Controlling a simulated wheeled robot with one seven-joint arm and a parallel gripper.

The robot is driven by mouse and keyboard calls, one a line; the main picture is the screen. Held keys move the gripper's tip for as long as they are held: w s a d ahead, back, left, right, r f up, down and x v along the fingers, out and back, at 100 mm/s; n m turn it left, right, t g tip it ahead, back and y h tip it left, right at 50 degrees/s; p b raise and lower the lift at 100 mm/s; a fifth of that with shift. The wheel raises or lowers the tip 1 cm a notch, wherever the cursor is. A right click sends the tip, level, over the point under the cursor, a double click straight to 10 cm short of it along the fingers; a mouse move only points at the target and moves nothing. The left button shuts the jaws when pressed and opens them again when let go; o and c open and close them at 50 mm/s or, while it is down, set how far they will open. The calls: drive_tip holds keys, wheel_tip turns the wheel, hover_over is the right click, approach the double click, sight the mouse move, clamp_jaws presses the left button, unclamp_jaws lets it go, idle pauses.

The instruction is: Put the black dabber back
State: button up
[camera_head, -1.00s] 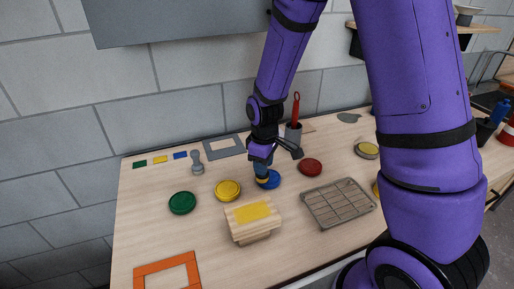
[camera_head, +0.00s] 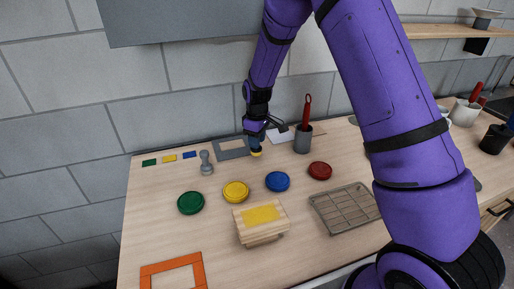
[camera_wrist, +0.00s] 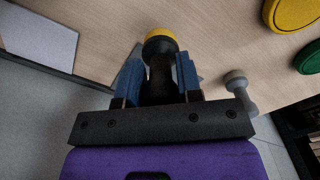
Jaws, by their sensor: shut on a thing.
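My gripper (camera_wrist: 159,80) has blue fingers and is shut on the black dabber (camera_wrist: 160,75). The dabber's yellow end (camera_wrist: 160,36) points away from the gripper in the wrist view. In the head view my gripper (camera_head: 256,139) is at the back of the table, between a grey square frame and a grey cup. The dabber's yellow end (camera_head: 256,154) shows just below the fingers, close to the tabletop; I cannot tell whether it touches. The rest of the dabber is mostly hidden in the head view.
A grey knobbed tool (camera_head: 206,163) stands to the left. Green (camera_head: 190,203), yellow (camera_head: 236,191), blue (camera_head: 277,181) and red (camera_head: 320,170) round pads lie in front. The grey cup (camera_head: 303,141) holds a red-handled tool.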

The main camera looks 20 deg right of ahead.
drive_tip(key=shift+f, duration=1.7)
drive_tip(key=shift+f, duration=0.15)
drive_tip(key=o, duration=1)
drive_tip(key=shift+s+r, duration=0.1)
drive_tip(key=shift+r, duration=3.8)
